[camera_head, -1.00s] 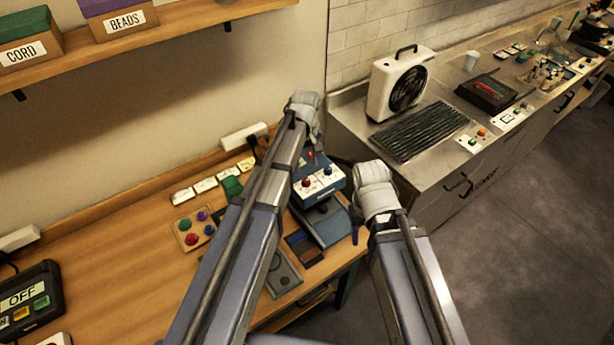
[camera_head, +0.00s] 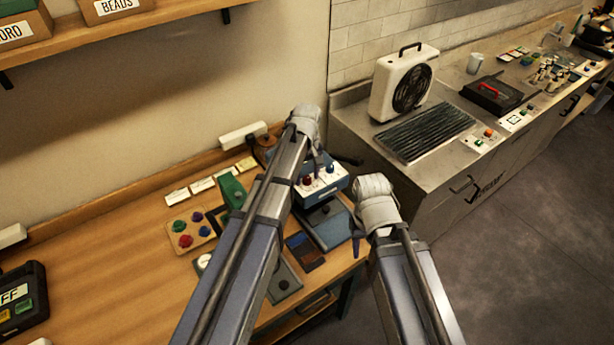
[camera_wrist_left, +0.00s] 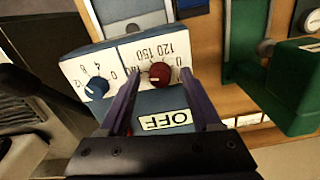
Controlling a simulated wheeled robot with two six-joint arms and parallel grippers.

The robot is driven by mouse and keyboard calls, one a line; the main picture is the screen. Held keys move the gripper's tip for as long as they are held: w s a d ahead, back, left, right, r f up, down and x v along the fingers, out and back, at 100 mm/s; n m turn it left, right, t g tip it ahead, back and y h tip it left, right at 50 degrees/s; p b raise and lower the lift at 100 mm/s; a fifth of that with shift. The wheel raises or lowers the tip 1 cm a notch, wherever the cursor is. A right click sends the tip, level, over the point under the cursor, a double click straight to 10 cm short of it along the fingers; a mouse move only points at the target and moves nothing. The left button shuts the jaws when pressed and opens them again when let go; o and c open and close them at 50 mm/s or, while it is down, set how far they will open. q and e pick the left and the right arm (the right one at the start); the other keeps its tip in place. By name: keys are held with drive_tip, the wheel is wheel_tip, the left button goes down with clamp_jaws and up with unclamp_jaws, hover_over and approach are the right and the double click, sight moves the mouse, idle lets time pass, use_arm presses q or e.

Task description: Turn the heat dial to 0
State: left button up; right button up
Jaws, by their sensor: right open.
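The heat press (camera_head: 328,222) stands at the right end of the wooden table, with a blue head and a white dial panel. The panel carries a red dial (camera_head: 307,180) and a blue dial (camera_head: 331,168). In the left wrist view the red dial (camera_wrist_left: 160,73) sits by a scale reading 120 and 150, with an OFF label (camera_wrist_left: 166,120) nearby. The blue dial (camera_wrist_left: 96,88) is left of it. My left gripper (camera_wrist_left: 161,80) is open, its fingertips on either side of the red dial, with gaps visible. My right gripper (camera_head: 358,240) is open and empty beside the press.
A board of coloured knobs (camera_head: 190,229) and a green tool (camera_head: 232,190) lie left of the press. A metal counter with a fan (camera_head: 402,85) stands behind to the right. The table's left middle is clear.

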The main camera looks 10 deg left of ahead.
use_arm(q)
clamp_jaws()
idle(0.3)
